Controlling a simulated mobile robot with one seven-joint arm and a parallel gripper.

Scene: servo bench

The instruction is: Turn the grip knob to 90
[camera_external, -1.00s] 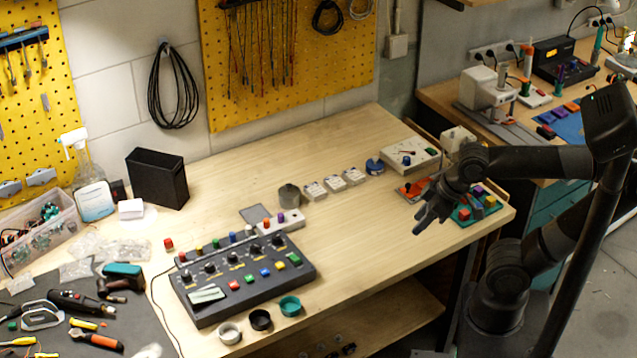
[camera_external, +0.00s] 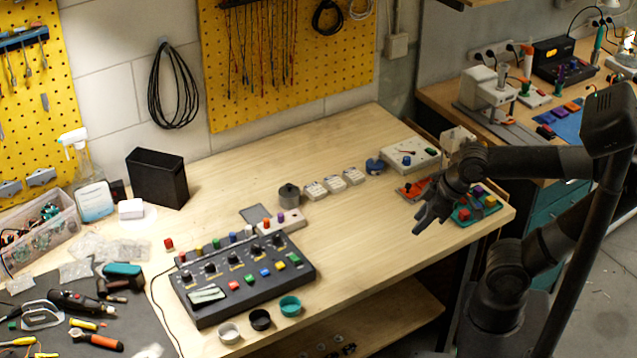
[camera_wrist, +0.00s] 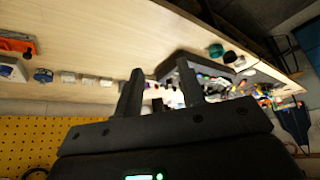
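The dark control panel (camera_external: 245,280) lies on the bench left of my gripper. It carries a row of black knobs (camera_external: 233,258), coloured buttons below them and a small screen at its front left. The labels are too small to read, so I cannot tell which knob is the grip knob or its setting. My gripper (camera_external: 428,220) hangs over the right part of the bench, well apart from the panel. In the wrist view my gripper (camera_wrist: 160,88) is open with nothing between its fingers. The panel (camera_wrist: 185,68) shows beyond the fingers, partly hidden by them.
White, black and teal rings (camera_external: 260,320) stand before the panel. A grey cylinder (camera_external: 289,195), small white blocks (camera_external: 335,184) and a blue round piece (camera_external: 375,166) stand behind. Tools lie on the dark mat (camera_external: 130,325) at left. The bench between gripper and panel is clear.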

